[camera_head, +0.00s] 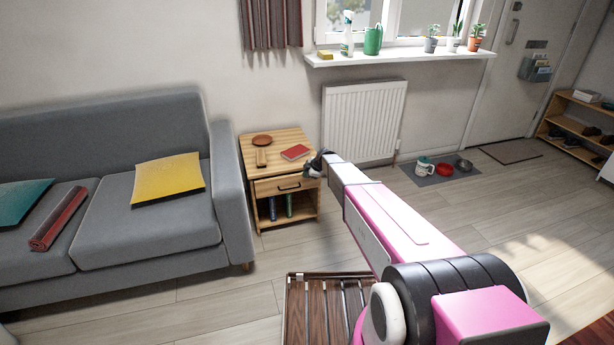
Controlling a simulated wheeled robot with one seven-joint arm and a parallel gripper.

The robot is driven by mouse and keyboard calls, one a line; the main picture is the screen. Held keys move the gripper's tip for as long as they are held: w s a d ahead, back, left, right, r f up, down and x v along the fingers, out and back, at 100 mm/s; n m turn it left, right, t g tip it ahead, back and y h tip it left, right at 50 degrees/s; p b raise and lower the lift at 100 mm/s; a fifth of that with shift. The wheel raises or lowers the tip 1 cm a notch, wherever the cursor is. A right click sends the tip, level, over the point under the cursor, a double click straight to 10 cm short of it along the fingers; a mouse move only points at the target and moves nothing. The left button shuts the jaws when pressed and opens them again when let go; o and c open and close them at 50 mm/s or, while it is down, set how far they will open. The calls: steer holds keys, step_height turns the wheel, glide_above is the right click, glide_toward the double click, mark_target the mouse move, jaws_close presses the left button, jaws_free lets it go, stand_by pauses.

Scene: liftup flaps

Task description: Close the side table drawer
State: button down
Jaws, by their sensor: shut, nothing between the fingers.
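The wooden side table (280,144) stands between the sofa and the radiator. Its drawer (267,190) has a light wood front with a dark bar handle (290,188). I cannot tell from this view whether the drawer front sits flush or stands out slightly. My gripper (314,166) is small and dark in the head view, at the table's right front corner, right of the handle. It is shut and holds nothing. My pink and white arm reaches toward it from the lower right. Whether the gripper touches the table is unclear.
The grey sofa (235,190) is close on the left, the radiator (364,120) behind right. A slatted wooden piece (300,300) lies in front. Floor between it and the table is clear.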

steer(key=shift+r, duration=0.1)
steer(key=v, duration=0.9)
steer(key=shift+s+d+r, duration=0.2)
steer(key=shift+s, duration=0.05)
steer(key=c, duration=1.4)
jaws_free()
steer(key=shift+s+d+r, duration=0.1)
steer(key=shift+d+r, duration=0.1)
steer(key=shift+r, duration=0.05)
steer(key=shift+o, duration=0.9)
steer(key=shift+f, duration=0.2)
steer(key=a+f+m+t+h, duration=0.1)
steer(key=a+f+t+h, duration=0.25)
steer(key=f+t, duration=0.65)
steer(key=s+a+f+n+t+y, duration=0.25)
steer(key=s+a+f+t, duration=0.3)
steer(key=s+a, duration=0.35)
steer(key=shift+y, duration=0.3)
steer(key=x, duration=0.9)
steer(key=shift+w+d+f, duration=0.15)
steer(key=shift+w+f, duration=0.1)
steer(key=shift+f, duration=0.15)
